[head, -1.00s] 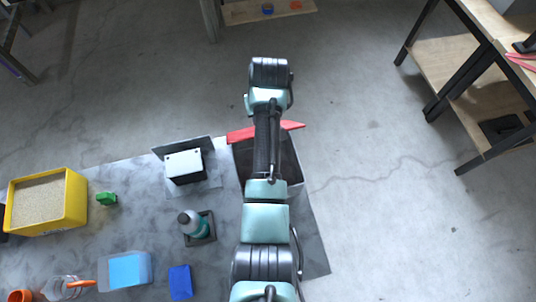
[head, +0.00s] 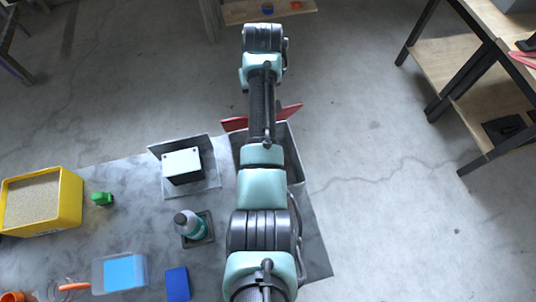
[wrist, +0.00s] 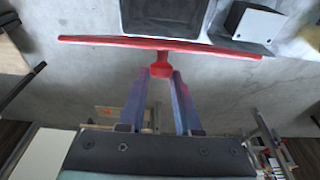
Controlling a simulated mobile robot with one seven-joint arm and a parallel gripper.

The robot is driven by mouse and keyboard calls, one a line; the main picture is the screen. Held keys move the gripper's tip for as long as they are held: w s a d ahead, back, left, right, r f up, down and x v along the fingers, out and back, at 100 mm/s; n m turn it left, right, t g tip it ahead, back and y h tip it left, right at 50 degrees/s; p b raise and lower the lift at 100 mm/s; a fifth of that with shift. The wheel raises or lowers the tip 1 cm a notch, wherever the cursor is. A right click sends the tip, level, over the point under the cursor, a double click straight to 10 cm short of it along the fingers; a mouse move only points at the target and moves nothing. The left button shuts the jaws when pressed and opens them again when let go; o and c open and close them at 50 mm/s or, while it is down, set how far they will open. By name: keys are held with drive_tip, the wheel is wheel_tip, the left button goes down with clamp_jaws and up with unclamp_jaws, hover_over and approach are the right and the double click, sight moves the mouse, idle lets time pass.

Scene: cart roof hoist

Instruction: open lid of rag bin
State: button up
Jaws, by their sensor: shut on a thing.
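The rag bin is a dark open-topped box (head: 294,152) at the table's far right edge, partly hidden by my arm. Its red lid (head: 290,112) stands up along the bin's far side, seen nearly edge-on. In the wrist view the lid (wrist: 100,40) is a thin red bar beside the bin (wrist: 165,32), whose dark inside shows. A red knob (wrist: 160,69) sticks out from the lid's middle. My gripper (wrist: 161,75) is shut on this knob with its two bluish fingers. In the head view my arm hides the gripper.
Left of the bin are a white block on a dark stand (head: 182,165) and a bottle in a square holder (head: 191,225). A yellow tray (head: 70,205), a green piece (head: 102,198) and a blue container (head: 122,272) lie further left. Clear floor lies beyond the bin; shelves (head: 470,70) stand right.

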drive_tip(key=shift+w+a+r, duration=0.15)
drive_tip(key=shift+w+r, duration=0.05)
drive_tip(key=shift+w, duration=0.4)
drive_tip(key=shift+b, duration=0.4)
drive_tip(key=shift+w+a+f+b, duration=0.1)
drive_tip(key=shift+w+a+b, duration=0.1)
drive_tip(key=shift+w+b, duration=0.65)
drive_tip(key=shift+w+a+b, duration=0.1)
drive_tip(key=shift+b, duration=0.3)
clamp_jaws()
drive_tip(key=w+b, duration=0.1)
drive_tip(key=b, duration=0.1)
drive_tip(key=w+a+b, duration=0.1)
drive_tip(key=w+b, duration=0.1)
drive_tip(key=shift+b, duration=0.3)
drive_tip(key=o, duration=0.7)
unclamp_jaws()
